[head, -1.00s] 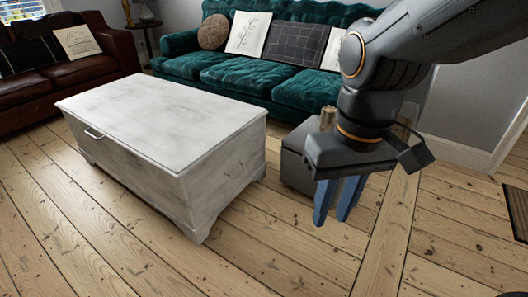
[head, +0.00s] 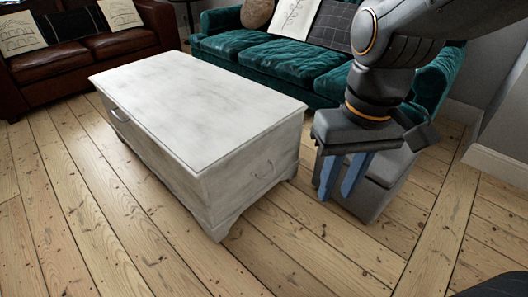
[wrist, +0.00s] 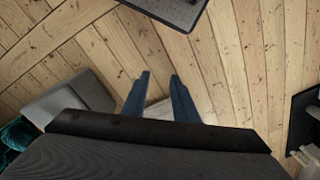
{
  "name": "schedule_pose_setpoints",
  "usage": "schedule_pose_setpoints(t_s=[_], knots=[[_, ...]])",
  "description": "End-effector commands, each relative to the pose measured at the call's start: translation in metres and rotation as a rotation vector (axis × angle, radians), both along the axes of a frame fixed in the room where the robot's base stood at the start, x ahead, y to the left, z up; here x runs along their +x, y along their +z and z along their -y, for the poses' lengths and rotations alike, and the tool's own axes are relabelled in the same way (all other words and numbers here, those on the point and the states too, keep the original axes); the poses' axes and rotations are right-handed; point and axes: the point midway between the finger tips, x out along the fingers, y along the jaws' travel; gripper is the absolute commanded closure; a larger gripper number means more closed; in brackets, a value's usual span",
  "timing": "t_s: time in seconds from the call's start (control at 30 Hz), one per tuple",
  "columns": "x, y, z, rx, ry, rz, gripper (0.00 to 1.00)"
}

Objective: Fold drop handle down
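A whitewashed wooden chest (head: 200,105) stands on the floor left of centre in the head view, lid shut. A pale bar-shaped drop handle (head: 120,116) shows on its left-facing long side and seems to stand out from the panel. A second, fainter handle shape (head: 263,170) is on the chest's near right end; its position is hard to tell. My gripper (head: 336,192) hangs to the right of the chest, apart from it, blue fingers pointing down. In the wrist view my gripper (wrist: 160,76) has its fingers apart with only floorboards between the tips. The chest is not clearly seen there.
A grey box-like stool (head: 372,190) stands behind my gripper. A green sofa (head: 275,50) lies behind the chest, and a brown leather sofa (head: 80,65) is at upper left. Bare floorboards (head: 90,210) are clear to the left and in front of the chest.

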Motion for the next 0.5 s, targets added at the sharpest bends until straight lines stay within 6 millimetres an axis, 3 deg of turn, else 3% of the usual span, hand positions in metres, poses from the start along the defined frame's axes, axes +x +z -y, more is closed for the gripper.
schedule_pose_setpoints(t_s=[0.03, 0.5], knots=[[0.009, -0.02, 0.004, -0.002, -0.016, 0.004, 0.74], [0.134, -0.196, 0.042, 0.023, -0.227, 0.161, 0.74]])
